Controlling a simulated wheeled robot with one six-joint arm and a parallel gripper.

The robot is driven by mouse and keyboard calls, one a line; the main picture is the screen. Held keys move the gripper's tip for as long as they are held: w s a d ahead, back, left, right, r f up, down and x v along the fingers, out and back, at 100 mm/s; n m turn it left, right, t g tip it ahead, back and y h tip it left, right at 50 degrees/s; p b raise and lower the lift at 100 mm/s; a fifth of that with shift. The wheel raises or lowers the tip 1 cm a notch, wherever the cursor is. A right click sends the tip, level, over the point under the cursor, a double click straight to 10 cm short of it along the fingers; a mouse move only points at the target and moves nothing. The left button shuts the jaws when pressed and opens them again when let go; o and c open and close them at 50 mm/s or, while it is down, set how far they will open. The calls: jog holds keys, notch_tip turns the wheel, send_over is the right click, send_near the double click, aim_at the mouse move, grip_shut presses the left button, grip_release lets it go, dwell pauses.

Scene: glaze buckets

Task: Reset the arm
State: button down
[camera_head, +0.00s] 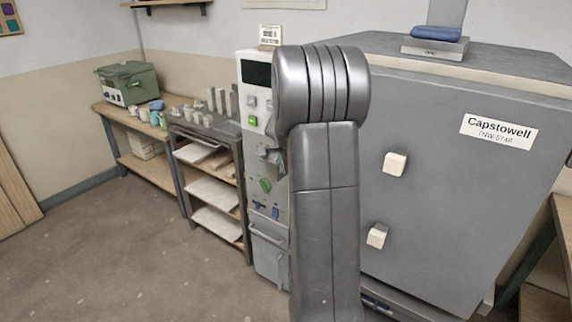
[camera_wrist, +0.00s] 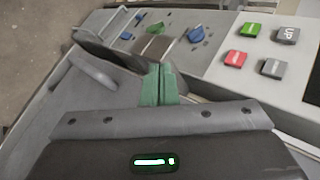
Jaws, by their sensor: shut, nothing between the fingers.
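My gripper (camera_wrist: 158,84) shows in the wrist view as two green fingertips closed together beyond its dark body, with nothing visible between them. I cannot tell whether the fingertips touch the panel. In the head view my grey arm stands upright in the middle, in front of the control cabinet (camera_head: 274,222), and largely hides the gripper.
Panel buttons include a green one (camera_wrist: 250,31), a red one (camera_wrist: 236,58) and a grey "UP" one (camera_wrist: 286,35). A large grey kiln-like cabinet (camera_head: 440,210) stands right. A shelf rack (camera_head: 205,160) and a bench (camera_head: 150,175) stand left. The floor (camera_head: 120,260) at front left is clear.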

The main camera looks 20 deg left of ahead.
jog(key=s+r, duration=0.1)
jog(key=s+a+r, duration=0.1)
jog(key=s+r, duration=0.1)
jog(key=shift+s+a+r, duration=0.1)
jog(key=shift+s+a, duration=0.1)
jog(key=shift+s, duration=0.1)
jog(key=w+d+f, duration=0.3)
jog(key=w+f, duration=0.3)
jog(key=w, duration=0.3)
jog(key=shift+w+f+p, duration=0.35)
jog(key=shift+f, duration=0.05)
jog(key=shift+d, duration=0.1)
